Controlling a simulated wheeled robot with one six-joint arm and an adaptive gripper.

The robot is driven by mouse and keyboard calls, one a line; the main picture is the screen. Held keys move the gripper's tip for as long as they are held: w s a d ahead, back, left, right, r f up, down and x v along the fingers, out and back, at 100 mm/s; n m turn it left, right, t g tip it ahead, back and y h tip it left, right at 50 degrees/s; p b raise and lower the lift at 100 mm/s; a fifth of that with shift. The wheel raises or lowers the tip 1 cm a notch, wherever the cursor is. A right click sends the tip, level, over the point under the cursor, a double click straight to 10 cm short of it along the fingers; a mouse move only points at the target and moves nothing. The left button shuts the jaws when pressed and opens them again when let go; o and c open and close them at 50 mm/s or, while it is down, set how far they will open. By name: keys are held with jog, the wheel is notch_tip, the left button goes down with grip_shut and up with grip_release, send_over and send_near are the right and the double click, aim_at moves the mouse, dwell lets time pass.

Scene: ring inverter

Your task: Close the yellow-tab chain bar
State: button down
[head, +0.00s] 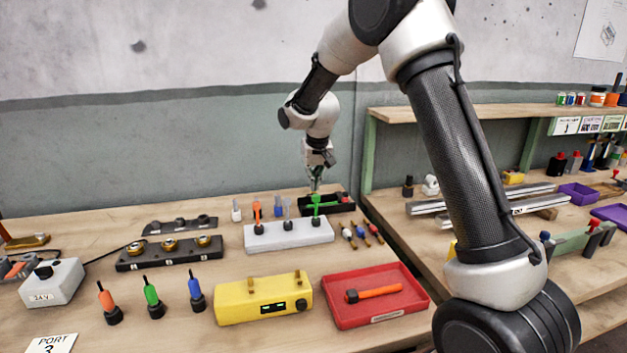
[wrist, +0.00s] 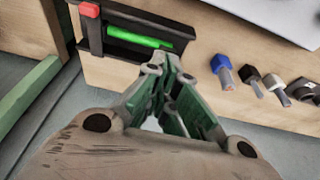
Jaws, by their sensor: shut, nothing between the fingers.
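I cannot pick out a yellow tab on any bar for certain. A black bar with several brass rings (head: 168,252) lies at the left of the bench in the head view, with a darker grey bar (head: 180,226) behind it. My gripper (head: 316,186) is at the back of the bench, far to the right of both bars, beside a black tray with a red tab (head: 342,207). In the wrist view my gripper (wrist: 172,68) is shut and empty, its fingertips close to the tray (wrist: 120,47), which holds a green rod (wrist: 135,39). Contact cannot be told.
A white block (head: 290,236) with upright tools stands in front of the tray. A yellow box with a display (head: 240,303) and a red tray (head: 372,313) are at the front. Coloured connectors (head: 152,300) stand at front left. A second bench (head: 412,230) is at right.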

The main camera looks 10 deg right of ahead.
jog(key=shift+s+f, duration=0.25)
jog(key=shift+s, duration=0.05)
jog(key=shift+s+f, duration=0.85)
jog(key=shift+f, duration=0.05)
jog(key=shift+s+f, duration=0.2)
jog(key=shift+f, duration=0.1)
dwell(1.2)
jog(key=shift+w+r, duration=0.1)
jog(key=shift+w, duration=0.05)
dwell(0.7)
